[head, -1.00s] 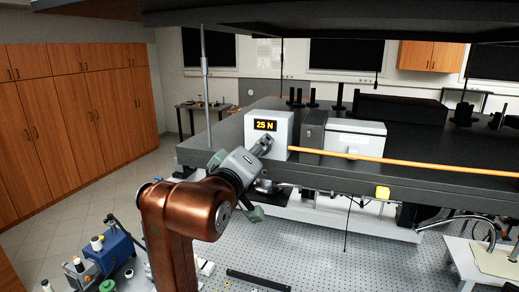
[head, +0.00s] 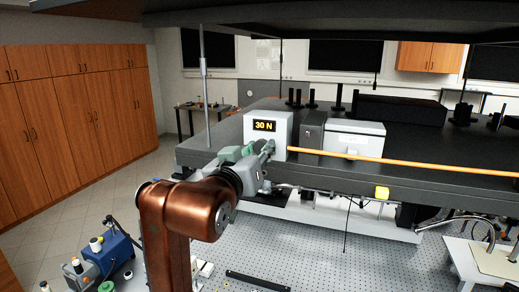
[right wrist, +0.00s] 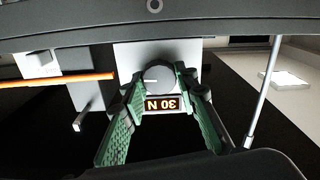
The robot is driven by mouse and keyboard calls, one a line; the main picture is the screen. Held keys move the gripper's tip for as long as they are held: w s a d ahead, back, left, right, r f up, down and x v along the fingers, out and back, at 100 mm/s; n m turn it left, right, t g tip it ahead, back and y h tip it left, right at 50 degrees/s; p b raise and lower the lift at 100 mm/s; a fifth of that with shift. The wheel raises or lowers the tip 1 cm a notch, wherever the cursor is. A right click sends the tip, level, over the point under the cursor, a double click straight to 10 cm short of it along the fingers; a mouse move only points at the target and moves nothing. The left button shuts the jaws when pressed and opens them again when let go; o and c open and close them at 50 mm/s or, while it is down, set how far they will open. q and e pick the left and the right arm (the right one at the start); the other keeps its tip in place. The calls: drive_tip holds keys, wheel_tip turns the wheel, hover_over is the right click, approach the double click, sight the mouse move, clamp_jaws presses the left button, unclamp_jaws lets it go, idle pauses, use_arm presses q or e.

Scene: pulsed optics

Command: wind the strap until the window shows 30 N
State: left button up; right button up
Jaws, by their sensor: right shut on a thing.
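A white box (head: 282,133) stands at the near edge of the dark bench, and its window (head: 264,126) shows 30 N in orange digits. The same window is upside down in the right wrist view (right wrist: 161,104). An orange strap (head: 400,165) runs from the box to the right, looking taut and straight. A round grey knob (right wrist: 160,76) is on the box's face. My right gripper (head: 267,149) is at the box's front, its green-padded fingers on both sides of the knob and shut on it. My left gripper is out of view.
A grey block (head: 311,134) and a light grey case (head: 355,138) stand right of the box. A thin metal post (head: 205,85) rises near the bench's left corner, and a dark shelf (head: 350,20) hangs overhead.

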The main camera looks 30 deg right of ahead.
idle(0.3)
drive_tip(key=o, duration=1.2)
drive_tip(key=shift+w, duration=0.1)
drive_tip(key=shift+c, duration=0.2)
drive_tip(key=v, duration=1.2)
